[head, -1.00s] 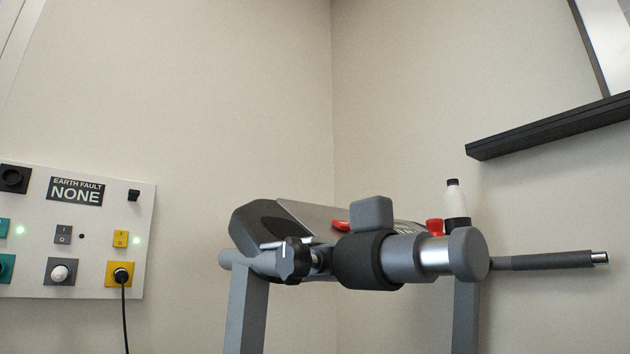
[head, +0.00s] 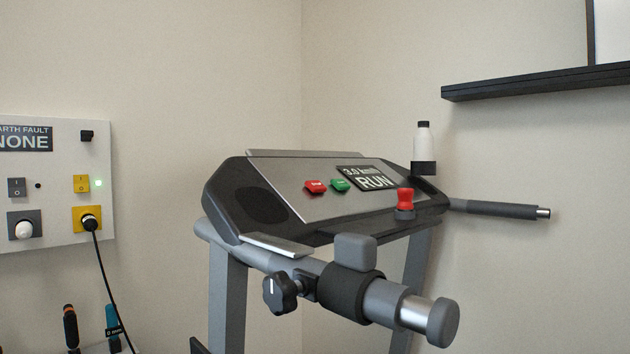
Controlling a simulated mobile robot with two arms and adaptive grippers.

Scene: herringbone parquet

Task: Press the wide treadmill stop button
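The treadmill console (head: 285,205) stands in the middle, its sloped panel facing me. A wide red button (head: 315,186) sits on the panel, left of a green button (head: 340,185). The red button has small pale lettering too small to read surely. A red knob-shaped button (head: 405,199) stands upright on a dark base at the console's right end. The display (head: 370,179) reads "3.0 km/h" and "RUN". Neither of my grippers shows in the head view.
A grey handrail (head: 385,298) with a dark sleeve and black knob (head: 280,293) juts toward me before the console. Another handrail (head: 495,209) extends right. A white bottle (head: 423,142) stands behind. A socket panel (head: 55,185) with a plugged-in black cable is left; a dark shelf (head: 540,82) is upper right.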

